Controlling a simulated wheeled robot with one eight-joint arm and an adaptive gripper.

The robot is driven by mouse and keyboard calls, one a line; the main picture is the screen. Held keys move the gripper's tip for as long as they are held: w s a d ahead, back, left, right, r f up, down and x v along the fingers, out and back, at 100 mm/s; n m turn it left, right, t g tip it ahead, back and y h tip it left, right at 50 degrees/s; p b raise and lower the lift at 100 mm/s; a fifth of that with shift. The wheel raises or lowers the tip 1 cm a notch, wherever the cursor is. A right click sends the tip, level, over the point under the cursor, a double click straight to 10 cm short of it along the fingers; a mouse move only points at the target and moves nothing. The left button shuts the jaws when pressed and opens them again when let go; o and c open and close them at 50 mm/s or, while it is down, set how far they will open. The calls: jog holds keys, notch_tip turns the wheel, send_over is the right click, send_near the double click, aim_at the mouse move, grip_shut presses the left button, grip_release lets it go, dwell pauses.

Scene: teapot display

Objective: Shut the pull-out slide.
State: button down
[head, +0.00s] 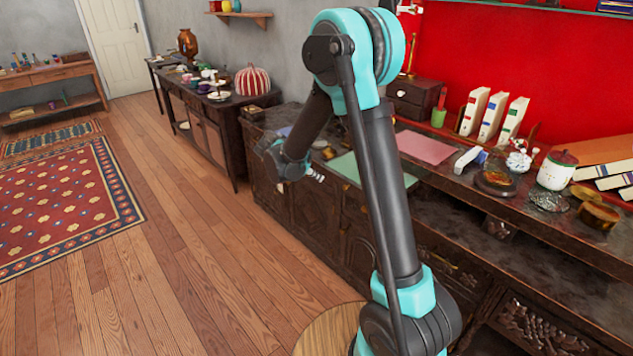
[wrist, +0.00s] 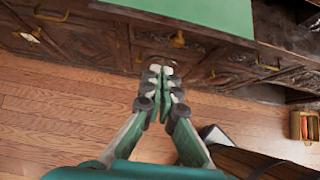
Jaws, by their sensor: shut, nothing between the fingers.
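My gripper (head: 316,177) is shut and empty in front of the long dark carved cabinet (head: 315,212). In the wrist view its fingertips (wrist: 161,72) are together, close to the cabinet's front below the green mat. Drawer fronts with brass handles (wrist: 178,39) show there. A dark, worn ledge (head: 455,203) stands out from the cabinet on the right of the head view. It may be the pull-out slide, but I cannot tell for sure. My arm hides part of the cabinet's front and top.
A green mat (head: 372,169) and a pink sheet (head: 425,147) lie on the cabinet top. White binders (head: 492,117) and a lidded white jar (head: 556,170) stand at the right. An open box (wrist: 305,126) is at the wrist view's right edge.

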jog(key=w+d+r+x, duration=0.1)
jog(key=r+x, duration=0.1)
jog(key=x, duration=1)
jog(key=shift+w+d, duration=0.25)
jog(key=shift+d, duration=0.3)
jog(key=shift+f, duration=0.1)
jog(key=w+d, duration=0.3)
jog(key=d, duration=0.1)
jog(key=w+d, duration=0.4)
jog(key=d, duration=0.1)
jog(key=w+d, duration=0.3)
jog(key=d, duration=0.2)
jog(key=shift+w+d, duration=0.25)
